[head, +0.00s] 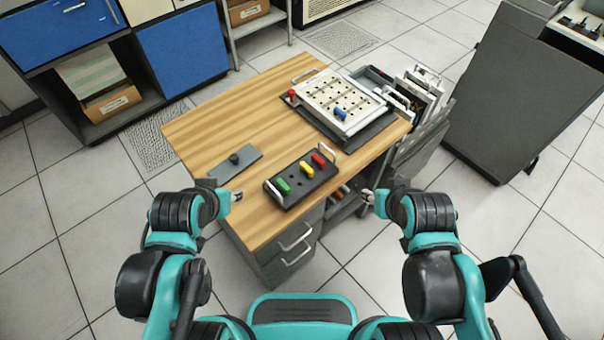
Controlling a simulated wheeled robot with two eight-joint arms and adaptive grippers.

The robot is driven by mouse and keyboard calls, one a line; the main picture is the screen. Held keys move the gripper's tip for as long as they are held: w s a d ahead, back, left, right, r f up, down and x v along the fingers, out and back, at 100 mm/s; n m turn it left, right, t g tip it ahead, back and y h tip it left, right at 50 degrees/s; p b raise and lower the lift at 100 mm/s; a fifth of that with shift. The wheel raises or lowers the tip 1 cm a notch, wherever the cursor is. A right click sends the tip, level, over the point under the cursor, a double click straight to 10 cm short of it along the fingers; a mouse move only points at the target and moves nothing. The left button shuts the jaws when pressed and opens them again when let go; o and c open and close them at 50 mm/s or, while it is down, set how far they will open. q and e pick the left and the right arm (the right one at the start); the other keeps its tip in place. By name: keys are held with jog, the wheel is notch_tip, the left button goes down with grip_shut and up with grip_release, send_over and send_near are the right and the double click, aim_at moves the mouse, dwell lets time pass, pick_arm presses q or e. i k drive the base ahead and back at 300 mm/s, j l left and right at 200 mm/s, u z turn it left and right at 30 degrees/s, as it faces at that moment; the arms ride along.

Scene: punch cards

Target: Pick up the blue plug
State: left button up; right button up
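The blue plug (340,113) is on the front part of a white board (317,97) with rows of dark holes, at the back right of the wooden desk. My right gripper (368,196) is off the desk's front right edge, nearer to the viewer than the board and apart from the plug. Both grippers look empty, but their fingers are too small to tell open from shut. Nothing covers the plug.
A black tray (290,197) with handles holds a green plug (281,184), a yellow plug (307,169) and a red plug (319,159). A grey plate (235,164) with a knob lies to its left. A red knob (292,95) stands at the board's left.

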aim_at(337, 111)
jog(key=k, duration=0.65)
jog(key=i+l+u, duration=0.1)
jog(key=u, duration=1.6)
jog(key=l+u, duration=0.1)
jog(key=l, duration=2.45)
jog(key=k, duration=0.05)
